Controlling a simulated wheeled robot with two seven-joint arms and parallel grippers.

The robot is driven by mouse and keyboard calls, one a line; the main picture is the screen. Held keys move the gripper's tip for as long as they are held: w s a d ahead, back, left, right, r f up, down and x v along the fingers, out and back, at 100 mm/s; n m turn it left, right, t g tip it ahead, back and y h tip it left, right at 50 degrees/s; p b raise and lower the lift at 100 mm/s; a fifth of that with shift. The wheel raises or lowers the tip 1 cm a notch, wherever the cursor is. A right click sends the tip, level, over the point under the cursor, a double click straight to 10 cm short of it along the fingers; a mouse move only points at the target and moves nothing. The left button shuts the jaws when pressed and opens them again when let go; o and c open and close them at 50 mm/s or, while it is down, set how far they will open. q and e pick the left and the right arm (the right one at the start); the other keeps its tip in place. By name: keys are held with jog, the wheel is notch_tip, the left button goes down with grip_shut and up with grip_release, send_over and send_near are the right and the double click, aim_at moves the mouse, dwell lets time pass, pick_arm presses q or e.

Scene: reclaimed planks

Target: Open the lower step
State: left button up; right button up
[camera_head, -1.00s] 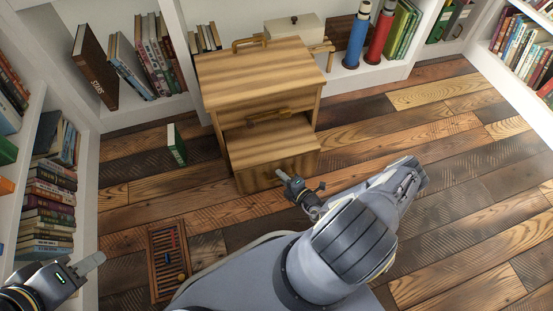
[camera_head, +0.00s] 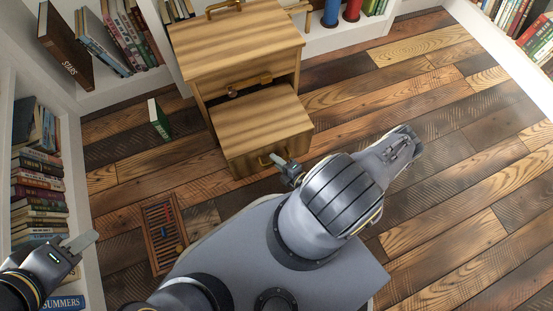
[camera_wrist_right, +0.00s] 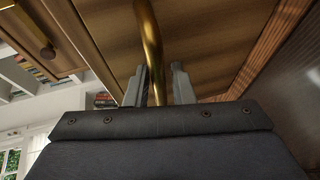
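The wooden step unit (camera_head: 235,50) stands against the shelves. Its lower step (camera_head: 262,118) is a drawer-like box standing well out from under the upper part, with a brass handle (camera_head: 265,161) on its front. My right gripper (camera_head: 275,160) is at that handle. In the right wrist view the brass handle (camera_wrist_right: 148,30) runs between the two fingers of my right gripper (camera_wrist_right: 162,72), which look closed on it. My left gripper (camera_head: 88,240) is away at the lower left, touching nothing visible; its finger gap cannot be made out.
A green book (camera_head: 159,119) stands on the floor left of the unit. A slatted wooden tray (camera_head: 163,236) with small coloured pieces lies nearer me. Bookshelves (camera_head: 75,150) line the left and back. The plank floor (camera_head: 420,100) to the right is clear.

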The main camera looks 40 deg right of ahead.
jog(key=shift+d, duration=0.1)
jog(key=p+v, duration=0.2)
jog(key=v, duration=0.6)
jog(key=shift+w, duration=0.1)
dwell(0.4)
